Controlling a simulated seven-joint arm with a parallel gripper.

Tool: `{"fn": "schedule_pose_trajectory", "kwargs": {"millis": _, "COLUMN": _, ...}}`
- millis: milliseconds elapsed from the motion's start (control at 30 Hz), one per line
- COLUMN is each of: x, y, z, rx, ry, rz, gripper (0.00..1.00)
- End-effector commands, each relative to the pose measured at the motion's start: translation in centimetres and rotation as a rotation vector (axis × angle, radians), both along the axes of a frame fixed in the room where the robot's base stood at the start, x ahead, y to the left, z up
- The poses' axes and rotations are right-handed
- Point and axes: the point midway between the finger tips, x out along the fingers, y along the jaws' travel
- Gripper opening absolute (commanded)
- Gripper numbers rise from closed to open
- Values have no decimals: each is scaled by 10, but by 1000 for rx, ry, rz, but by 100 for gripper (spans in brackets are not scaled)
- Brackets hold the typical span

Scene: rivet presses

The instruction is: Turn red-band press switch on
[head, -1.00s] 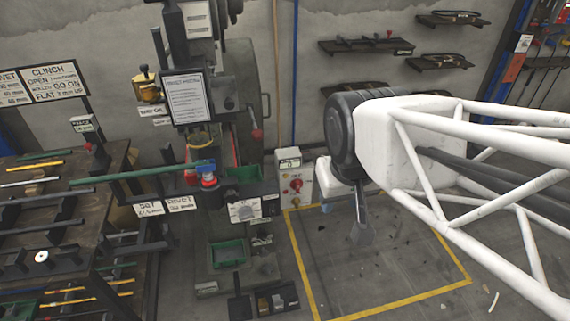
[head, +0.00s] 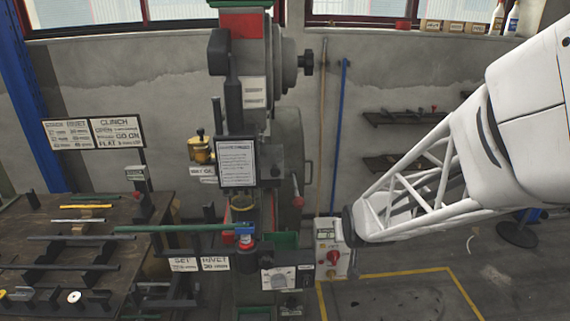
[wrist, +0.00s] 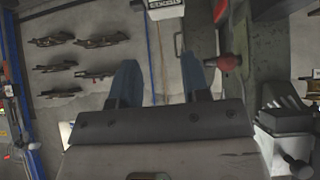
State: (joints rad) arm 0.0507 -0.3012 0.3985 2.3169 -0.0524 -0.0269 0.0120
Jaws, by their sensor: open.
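The press (head: 244,22) with a red band at its top stands left of centre in the head view. Right of its base is a pale switch box (head: 325,236) with a label and a red rotary knob (head: 333,257); I cannot tell the knob's setting. A dark joint of my arm overlaps the box's right edge in the picture. In the wrist view my gripper (wrist: 160,75) is open with nothing between its blue-grey fingers. The labelled end of a pale box (wrist: 165,8), seemingly the switch box, shows at the top edge, beyond the fingertips. My fingers are hidden in the head view.
A red lever knob (head: 298,201) juts from the press's right side and shows in the wrist view (wrist: 228,62), right of my fingers. A green bar (head: 170,228) reaches left from the press towards a workbench (head: 45,217). Wall shelves (head: 400,118) hang at right; marked floor (head: 400,295) looks clear.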

Motion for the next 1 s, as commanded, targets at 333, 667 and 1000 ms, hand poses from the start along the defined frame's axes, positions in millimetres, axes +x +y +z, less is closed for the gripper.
{"fn": "schedule_pose_trajectory", "kwargs": {"millis": 333, "x": 68, "y": -10, "z": -74, "rx": -5, "ry": -208, "rz": 11, "gripper": 43}}
{"fn": "schedule_pose_trajectory", "kwargs": {"millis": 667, "x": 104, "y": -18, "z": -147, "rx": -2, "ry": -412, "rz": 22, "gripper": 43}}
{"fn": "schedule_pose_trajectory", "kwargs": {"millis": 1000, "x": 109, "y": -24, "z": -224, "rx": 5, "ry": -623, "rz": 29, "gripper": 43}}
